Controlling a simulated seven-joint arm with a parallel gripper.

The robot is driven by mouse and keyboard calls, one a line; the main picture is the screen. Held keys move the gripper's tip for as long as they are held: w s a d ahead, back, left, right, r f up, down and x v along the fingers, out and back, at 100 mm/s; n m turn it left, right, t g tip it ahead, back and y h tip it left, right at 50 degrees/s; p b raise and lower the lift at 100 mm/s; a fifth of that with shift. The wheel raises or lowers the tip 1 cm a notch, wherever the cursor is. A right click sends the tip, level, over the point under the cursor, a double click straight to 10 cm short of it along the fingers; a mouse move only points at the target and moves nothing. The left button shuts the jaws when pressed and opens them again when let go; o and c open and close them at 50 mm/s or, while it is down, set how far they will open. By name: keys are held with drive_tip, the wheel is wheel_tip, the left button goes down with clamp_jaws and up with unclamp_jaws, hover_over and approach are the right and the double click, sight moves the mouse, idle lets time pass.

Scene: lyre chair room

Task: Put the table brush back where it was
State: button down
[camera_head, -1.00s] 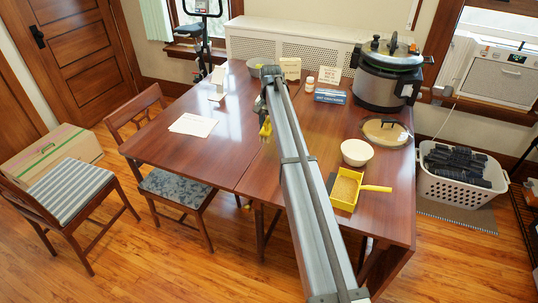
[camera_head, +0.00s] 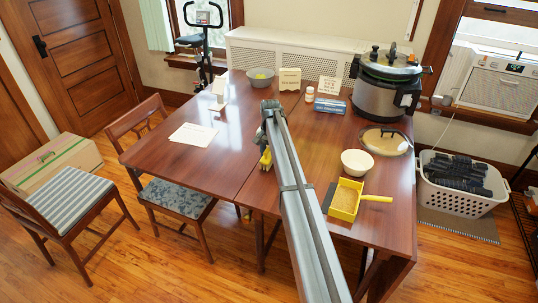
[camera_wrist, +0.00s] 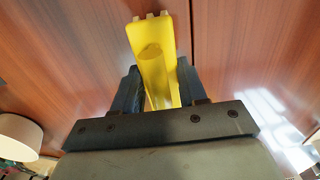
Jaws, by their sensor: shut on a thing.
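My gripper (camera_wrist: 159,88) is shut on the yellow table brush (camera_wrist: 152,62), with one dark finger on each side of it. In the head view the brush (camera_head: 265,160) shows as a small yellow piece beside my arm, over the front part of the wooden table (camera_head: 215,165). My arm hides part of it. I cannot tell whether the brush touches the tabletop. A yellow dustpan (camera_head: 344,200) with a yellow handle lies at the table's front right, to the right of my arm, with a dark flat piece along its left side.
A white bowl (camera_head: 357,162), a glass lid (camera_head: 385,142) and a large cooker (camera_head: 383,85) stand on the right side. Papers (camera_head: 193,135) lie at left. A grey bowl (camera_head: 260,77), signs (camera_head: 330,86) and a bottle (camera_head: 309,94) are at the back. The left middle is mostly clear.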

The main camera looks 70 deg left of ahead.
drive_tip(key=shift+f, duration=0.4)
drive_tip(key=shift+f, duration=0.1)
drive_tip(key=c, duration=0.6)
unclamp_jaws()
wheel_tip(320, 180, up, 12)
drive_tip(key=shift+w+d+r, duration=0.1)
